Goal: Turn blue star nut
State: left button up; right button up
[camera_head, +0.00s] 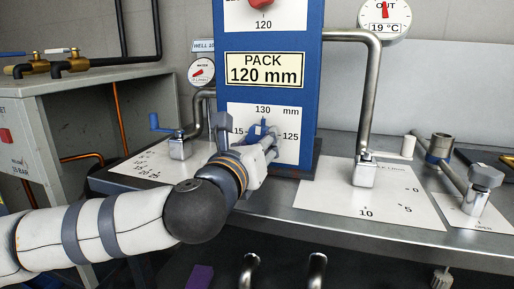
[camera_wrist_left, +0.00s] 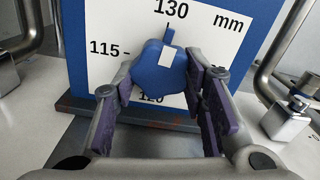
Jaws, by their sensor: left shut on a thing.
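The blue star nut (camera_wrist_left: 157,72) sits on a white dial plate (camera_wrist_left: 100,22) marked 115, 130 and mm on the blue column. It has a white mark on its face and a blue pointer at its top, near the 130. My left gripper (camera_wrist_left: 161,80) is shut on the nut, one purple-padded finger on each side. In the head view my left gripper (camera_head: 268,145) reaches the nut (camera_head: 256,130) from the lower left and hides part of it and the dial.
A blue-handled crank (camera_head: 165,125) stands left of the column (camera_head: 288,90). A bent steel pipe (camera_head: 369,100) ends on a white scale plate (camera_head: 385,205) at the right. A grey-knobbed lever (camera_head: 486,178) stands farther right. The bench front between is clear.

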pick_arm(q)
jog(key=shift+n, duration=0.5)
jog(key=shift+r, duration=0.15)
jog(key=o, duration=1.2)
jog(key=shift+c, duration=0.2)
jog(key=shift+s, duration=0.1)
jog(key=v, duration=1.2)
